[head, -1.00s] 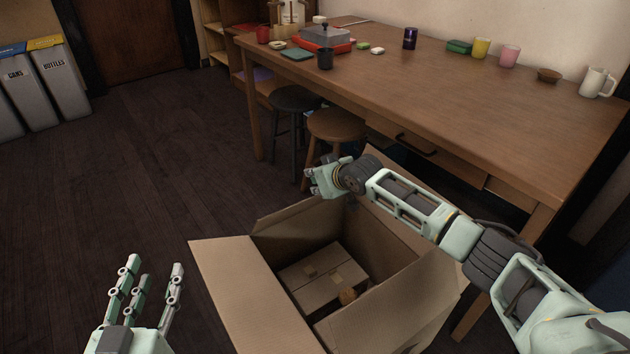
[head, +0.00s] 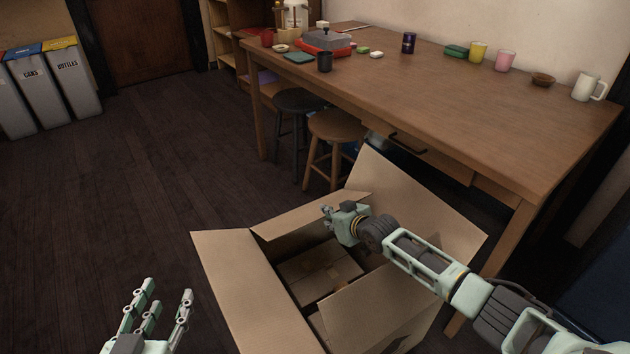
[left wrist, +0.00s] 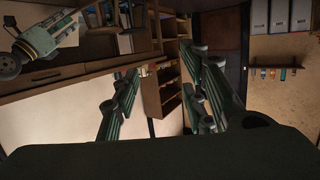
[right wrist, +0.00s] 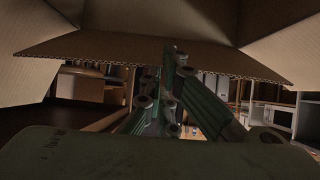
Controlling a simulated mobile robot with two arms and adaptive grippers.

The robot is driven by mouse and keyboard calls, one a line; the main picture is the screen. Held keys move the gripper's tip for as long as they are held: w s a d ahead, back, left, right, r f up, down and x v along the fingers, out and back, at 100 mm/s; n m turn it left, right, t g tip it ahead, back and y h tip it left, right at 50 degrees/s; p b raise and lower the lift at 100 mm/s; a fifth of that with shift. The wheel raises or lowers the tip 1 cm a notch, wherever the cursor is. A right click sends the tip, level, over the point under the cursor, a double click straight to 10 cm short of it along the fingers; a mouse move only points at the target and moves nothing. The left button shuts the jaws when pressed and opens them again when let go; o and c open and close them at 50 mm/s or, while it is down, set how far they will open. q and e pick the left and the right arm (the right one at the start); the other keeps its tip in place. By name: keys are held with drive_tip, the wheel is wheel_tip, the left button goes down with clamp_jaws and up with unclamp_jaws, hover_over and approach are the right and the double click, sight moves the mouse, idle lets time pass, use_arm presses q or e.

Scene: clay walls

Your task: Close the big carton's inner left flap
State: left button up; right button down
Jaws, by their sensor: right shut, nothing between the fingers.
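The big carton (head: 405,328) stands open on the floor at the bottom centre of the head view. A wide flap (head: 245,285) leans outward on its left. A short flap (head: 312,214) is at its far side, another (head: 370,300) at its near side, and a wide flap (head: 425,212) stands up at right. My right gripper (head: 328,213) is shut and empty, beside the far flap's right end, over the opening; contact is unclear. In the right wrist view a cardboard edge (right wrist: 150,50) crosses above its fingers (right wrist: 170,100). My left gripper (head: 168,290) is open and empty, left of the carton.
Smaller boxes (head: 318,270) lie inside the carton. A long table (head: 450,110) with cups and dishes stands behind it, with two stools (head: 337,126) at its front edge. Bins (head: 62,80) stand far left. The floor left of the carton is clear.

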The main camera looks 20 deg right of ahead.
use_arm(q)
drive_tip(key=shift+w+d+r+t+h, duration=0.15)
drive_tip(key=shift+w+r+t, duration=0.15)
drive_tip(key=shift+r, duration=0.35)
drive_tip(key=shift+w+d+r+t+h, duration=0.15)
drive_tip(key=shift+r+t, duration=0.25)
drive_tip(key=shift+r, duration=0.2)
use_arm(e)
drive_tip(key=f, duration=0.1)
drive_tip(key=s+f, duration=0.1)
drive_tip(key=f, duration=0.1)
drive_tip(key=shift+s+d+f, duration=0.2)
drive_tip(key=shift+s, duration=0.05)
use_arm(q)
drive_tip(key=shift+b, duration=0.3)
